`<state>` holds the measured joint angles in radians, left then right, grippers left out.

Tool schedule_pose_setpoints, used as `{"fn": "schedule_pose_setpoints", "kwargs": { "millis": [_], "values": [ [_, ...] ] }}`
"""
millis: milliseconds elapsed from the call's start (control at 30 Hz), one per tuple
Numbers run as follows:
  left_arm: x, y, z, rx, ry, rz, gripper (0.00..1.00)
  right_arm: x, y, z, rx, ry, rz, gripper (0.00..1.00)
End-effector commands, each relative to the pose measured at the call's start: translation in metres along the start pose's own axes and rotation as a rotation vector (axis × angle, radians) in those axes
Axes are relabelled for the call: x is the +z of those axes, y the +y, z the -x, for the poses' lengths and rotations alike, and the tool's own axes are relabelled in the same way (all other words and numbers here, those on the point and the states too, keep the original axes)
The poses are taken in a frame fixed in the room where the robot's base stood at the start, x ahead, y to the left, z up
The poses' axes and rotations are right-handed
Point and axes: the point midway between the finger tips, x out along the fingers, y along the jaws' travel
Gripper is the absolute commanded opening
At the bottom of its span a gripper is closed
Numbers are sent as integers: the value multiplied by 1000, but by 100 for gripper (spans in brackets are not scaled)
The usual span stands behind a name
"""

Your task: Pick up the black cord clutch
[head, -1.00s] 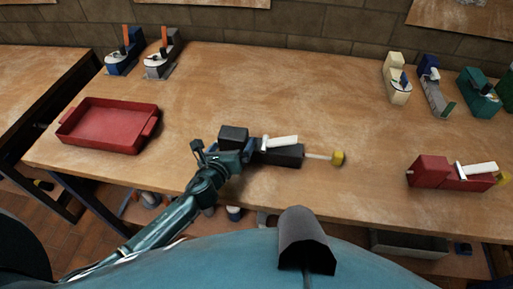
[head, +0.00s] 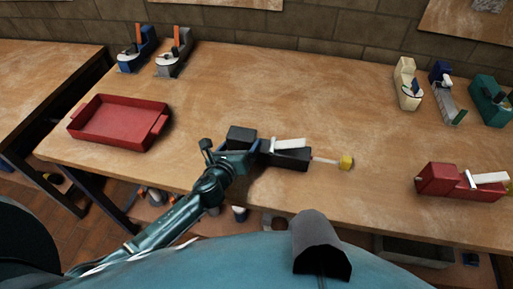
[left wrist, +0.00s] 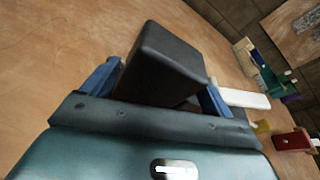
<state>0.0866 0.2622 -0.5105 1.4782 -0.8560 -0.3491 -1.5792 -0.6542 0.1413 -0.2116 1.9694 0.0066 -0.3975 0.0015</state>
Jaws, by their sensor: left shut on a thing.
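The black cord clutch (head: 293,159) lies on the wooden table in the head view, with a white lever on top and a rod with a yellow end pointing right. My left gripper (head: 240,150) is shut on the clutch's raised block at its left end. In the left wrist view the dark block of the clutch (left wrist: 165,58) sits between the two blue fingers of the left gripper (left wrist: 160,90). The clutch appears to rest on the table. My right gripper is not in view.
A red tray (head: 119,122) stands at the left of the table (head: 300,90). A red clutch-like device (head: 447,181) lies at the right. Blue and grey devices (head: 172,58) stand at the back left; cream, blue and green ones (head: 408,85) stand at the back right. The table's middle is clear.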

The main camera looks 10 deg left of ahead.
Motion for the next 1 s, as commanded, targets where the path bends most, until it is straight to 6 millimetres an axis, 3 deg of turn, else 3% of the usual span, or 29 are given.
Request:
{"fn": "schedule_pose_setpoints", "kwargs": {
  "millis": [133, 200, 267, 600, 1000],
  "values": [
    [8, -4, 2, -3, -1, 3, 50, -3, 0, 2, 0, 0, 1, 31],
    [19, -7, 5, -4, -4, 2, 35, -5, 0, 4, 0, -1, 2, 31],
    [30, -11, 9, -5, -3, 0, 28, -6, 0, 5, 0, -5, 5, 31],
    [82, -32, 24, -4, -4, 1, 28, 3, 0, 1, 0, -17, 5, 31],
    [90, -35, 28, 0, -2, 2, 28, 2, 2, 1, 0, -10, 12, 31]
  ]
}}
